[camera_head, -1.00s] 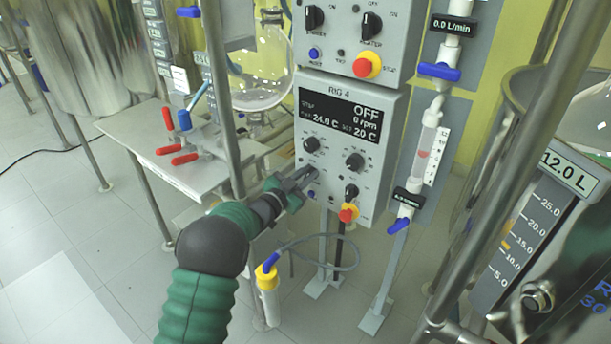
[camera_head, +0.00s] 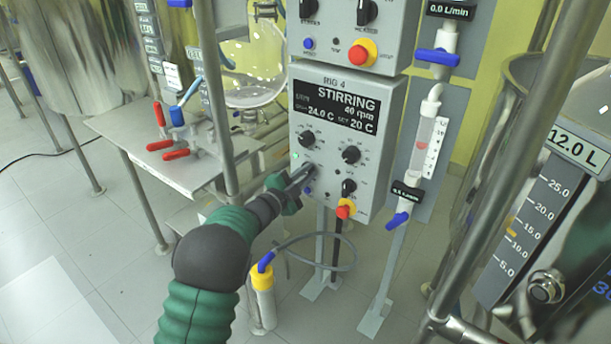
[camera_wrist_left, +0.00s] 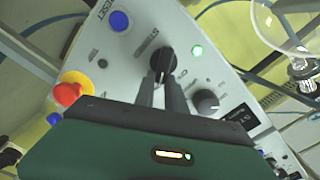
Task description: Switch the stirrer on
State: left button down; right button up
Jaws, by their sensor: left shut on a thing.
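The RIG 4 control box (camera_head: 318,208) stands in the middle of the head view. Its display (camera_head: 335,103) reads STIRRING, 40 rpm, 24.0 C and set 20 C. My left gripper (camera_head: 308,172) reaches the lower left of the panel. In the left wrist view its fingers (camera_wrist_left: 163,88) are shut on the black stirrer switch knob (camera_wrist_left: 163,60). A green lamp (camera_wrist_left: 197,50) glows beside that knob. The gripper hides the knob in the head view. My right gripper is not in view.
A red and yellow stop button (camera_head: 344,209) sits at the panel's lower right. A second control box (camera_head: 335,45) is above. A steel post (camera_head: 218,110) and a side table with red-handled valves (camera_head: 165,145) stand left. A cable loops below the box.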

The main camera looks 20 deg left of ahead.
pick_arm(q)
jog(key=shift+r, duration=0.25)
jog(key=c, duration=1.4)
grip_release()
jog(key=shift+d+f, duration=0.1)
jog(key=shift+f, duration=0.1)
jog(key=shift+s+d+f, duration=0.1)
jog(key=shift+f, duration=0.1)
jog(key=p+v, duration=0.1)
jog(key=v, duration=0.4)
jog(key=p+v, duration=0.1)
jog(key=v, duration=0.5)
jog(key=p+v, duration=0.1)
jog(key=v, duration=0.4)
jog(key=shift+s+a+r+p, duration=0.2)
jog(key=shift+s+a+p, duration=0.1)
jog(key=shift+a+p, duration=0.1)
